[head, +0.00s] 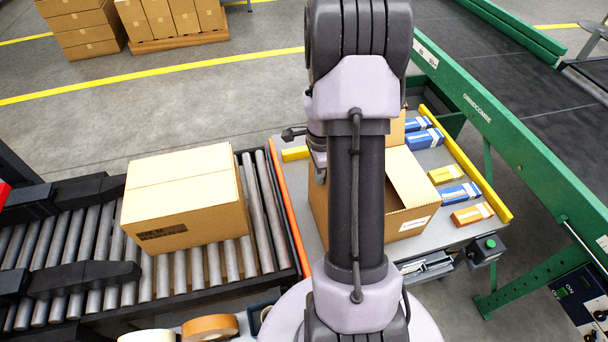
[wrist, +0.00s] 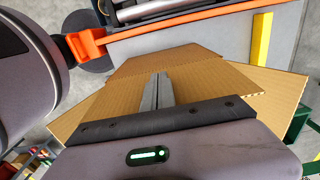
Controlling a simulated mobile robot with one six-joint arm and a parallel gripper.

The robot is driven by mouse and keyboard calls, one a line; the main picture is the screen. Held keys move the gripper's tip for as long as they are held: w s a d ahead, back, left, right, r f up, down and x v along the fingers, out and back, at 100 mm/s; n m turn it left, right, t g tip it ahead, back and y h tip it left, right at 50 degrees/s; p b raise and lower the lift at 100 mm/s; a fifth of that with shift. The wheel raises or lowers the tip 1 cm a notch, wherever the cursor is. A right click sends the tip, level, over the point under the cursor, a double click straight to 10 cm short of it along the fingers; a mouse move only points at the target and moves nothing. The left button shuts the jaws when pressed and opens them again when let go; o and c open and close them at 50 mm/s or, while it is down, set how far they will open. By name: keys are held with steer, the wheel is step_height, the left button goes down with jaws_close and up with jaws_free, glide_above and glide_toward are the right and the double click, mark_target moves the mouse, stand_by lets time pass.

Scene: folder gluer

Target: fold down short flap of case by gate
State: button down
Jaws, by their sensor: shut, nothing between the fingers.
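An open brown cardboard case (head: 408,222) stands on the grey worktable, largely hidden behind my arm. One flap (head: 412,178) shows raised and splayed at its right side. In the wrist view, cardboard flaps (wrist: 275,92) spread out on both sides, and another flap (wrist: 180,62) lies beyond my fingertips. My gripper (wrist: 158,82) is shut and empty, its fingers over the cardboard; whether they touch it I cannot tell. An orange rail (head: 284,215) runs along the table's left edge and crosses the top of the wrist view (wrist: 180,30).
A closed case (head: 185,195) sits on the roller conveyor (head: 265,200) at left. Several small blue and orange boxes (head: 458,194) lie on the table's right side, beside a yellow rail (head: 465,160). A green frame (head: 500,120) stands farther right. Tape rolls (head: 210,327) lie in front.

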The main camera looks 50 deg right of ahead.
steer(key=shift+s+d, duration=0.35)
steer(key=shift+d, duration=0.25)
steer(key=shift+s+d, duration=0.35)
steer(key=shift+d, duration=0.25)
steer(key=shift+d+f, duration=0.1)
steer(key=s+d+f+b, duration=0.3)
steer(key=d+f, duration=0.1)
steer(key=d, duration=0.1)
steer(key=shift+f, duration=0.2)
steer(key=shift+a, duration=0.1)
step_height(320, 180, up, 9)
steer(key=p, duration=0.6)
